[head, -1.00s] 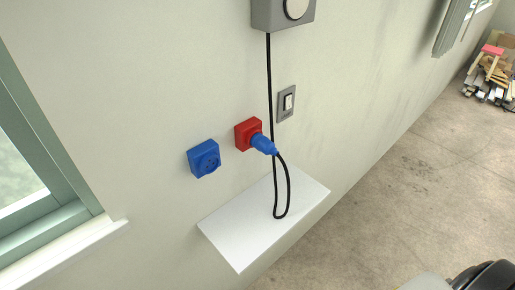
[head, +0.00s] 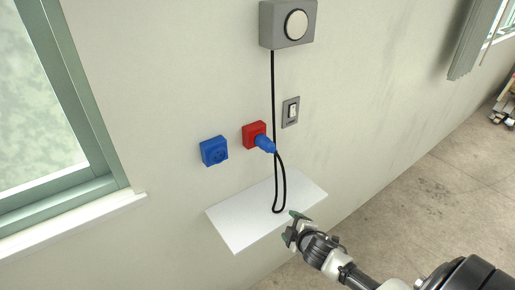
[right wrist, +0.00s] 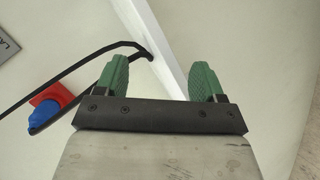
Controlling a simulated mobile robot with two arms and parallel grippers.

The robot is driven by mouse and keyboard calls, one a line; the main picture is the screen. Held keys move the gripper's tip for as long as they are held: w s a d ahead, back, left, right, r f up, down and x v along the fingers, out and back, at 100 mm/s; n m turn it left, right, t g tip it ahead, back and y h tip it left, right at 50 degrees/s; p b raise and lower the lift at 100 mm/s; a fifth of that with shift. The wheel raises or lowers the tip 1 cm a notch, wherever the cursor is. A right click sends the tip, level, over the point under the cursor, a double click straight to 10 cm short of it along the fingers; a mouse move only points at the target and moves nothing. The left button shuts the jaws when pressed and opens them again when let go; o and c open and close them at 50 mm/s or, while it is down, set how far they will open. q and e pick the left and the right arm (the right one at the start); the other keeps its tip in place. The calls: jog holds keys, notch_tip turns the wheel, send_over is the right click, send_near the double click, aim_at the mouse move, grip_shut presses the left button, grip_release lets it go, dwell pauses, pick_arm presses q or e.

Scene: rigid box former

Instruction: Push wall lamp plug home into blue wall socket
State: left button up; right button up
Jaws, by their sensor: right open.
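The blue wall socket (head: 214,151) is on the wall, left of a red socket (head: 253,134), and nothing is plugged into it. The blue plug (head: 265,144) sits at the red socket, with its black cord (head: 281,180) looping down and up to the grey wall lamp (head: 288,24). In the right wrist view the plug (right wrist: 42,114) and red socket (right wrist: 52,95) show at the left. My right gripper (head: 294,227) is open and empty, below and right of the plug, by the shelf's front right edge. Its green fingertips (right wrist: 160,80) stand apart in the wrist view. My left gripper is out of view.
A white shelf (head: 240,225) juts from the wall below the sockets. A light switch (head: 290,112) is right of the red socket. A green-framed window (head: 95,130) with a white sill is at left. Open floor (head: 440,200) lies at right.

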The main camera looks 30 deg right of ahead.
jog(key=w+d+r+n+t+y, duration=0.1)
jog(key=w+r+n+t, duration=0.15)
jog(key=r, duration=0.45)
jog(key=w+r+n+t+y, duration=0.1)
jog(key=w+r+n, duration=0.2)
jog(key=r, duration=0.4)
jog(key=n+t+y+p, duration=0.1)
jog(key=n+t+y, duration=0.1)
jog(key=n, duration=0.1)
send_near(271, 146)
jog(key=w, duration=0.2)
jog(key=w+f, duration=0.1)
jog(key=w, duration=0.1)
jog(key=shift+w+a, duration=0.1)
jog(key=shift+a, duration=0.05)
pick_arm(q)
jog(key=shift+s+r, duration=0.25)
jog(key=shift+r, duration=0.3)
pick_arm(e)
jog(key=shift+f, duration=0.1)
jog(key=w, duration=0.8)
jog(key=shift+w+a+b, duration=0.1)
jog(key=shift+a+b, duration=0.2)
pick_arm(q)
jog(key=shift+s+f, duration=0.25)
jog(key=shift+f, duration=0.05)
pick_arm(e)
jog(key=shift+r, duration=0.35)
jog(key=shift+d+r, duration=0.1)
jog(key=shift+r, duration=0.05)
